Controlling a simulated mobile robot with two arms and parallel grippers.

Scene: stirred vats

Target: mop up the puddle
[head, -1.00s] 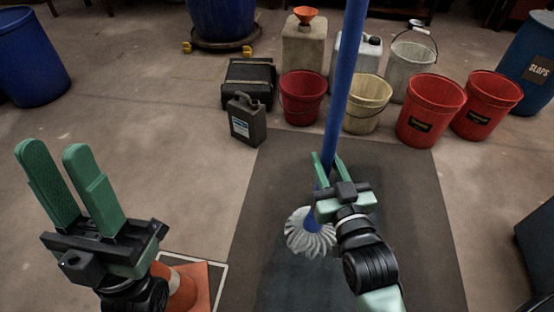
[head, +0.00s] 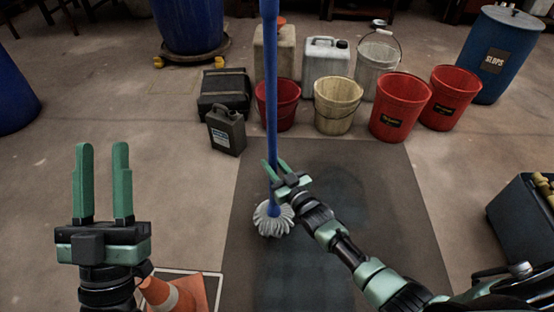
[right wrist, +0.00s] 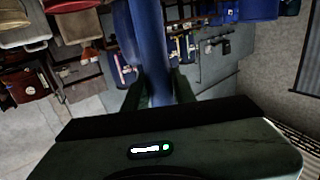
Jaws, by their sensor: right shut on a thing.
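My right gripper (head: 275,166) is shut on the blue handle of the mop (head: 271,90). The handle stands nearly upright and also fills the middle of the right wrist view (right wrist: 150,50). The mop's white stringy head (head: 273,219) is low over the left part of a dark mat; I cannot tell whether it presses on it. The puddle looks like a darker, bluish patch (head: 345,200) on the mat, right of the mop head, with dark tone also nearer me; its edges are faint. My left gripper (head: 103,146) is open and empty, at the left.
The dark mat (head: 395,230) lies ahead. Beyond it stand red buckets (head: 399,105), a cream bucket (head: 336,106), a grey jug (head: 226,130) and a black case (head: 224,90). A traffic cone (head: 178,295) is near my left arm. A dark box (head: 520,225) stands right.

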